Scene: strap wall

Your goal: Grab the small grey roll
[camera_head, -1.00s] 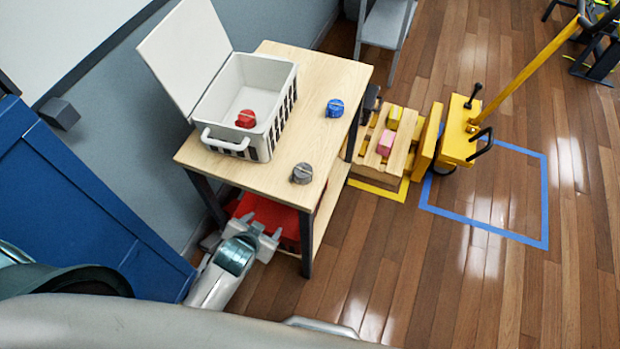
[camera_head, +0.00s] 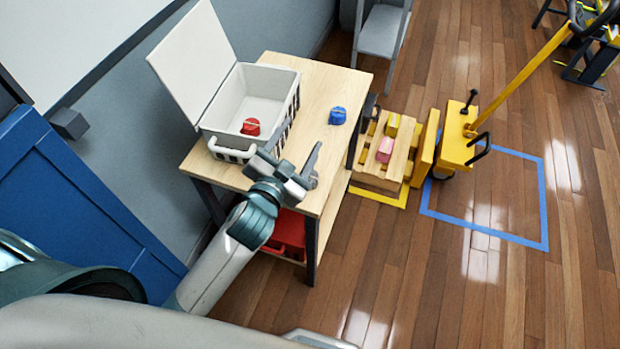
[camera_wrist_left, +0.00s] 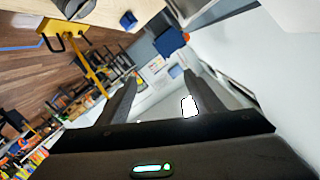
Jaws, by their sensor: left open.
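The small grey roll (camera_head: 312,182) lies near the front right corner of the wooden table and is mostly hidden behind my left gripper (camera_head: 289,158). That gripper is open and empty, over the table's front part, with its two dark fingers apart. How high it is above the roll is hard to tell. In the left wrist view, the open fingers (camera_wrist_left: 163,92) point out into the room, and a grey object, seemingly the roll (camera_wrist_left: 76,7), is cut by the top edge. My right gripper is not in view.
On the table (camera_head: 318,84) stand an open white basket (camera_head: 222,147) holding a red roll (camera_head: 251,127), and a blue roll (camera_head: 338,115). A red bin (camera_head: 288,232) sits below. A yellow pallet jack (camera_head: 458,148) and pallet stand right.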

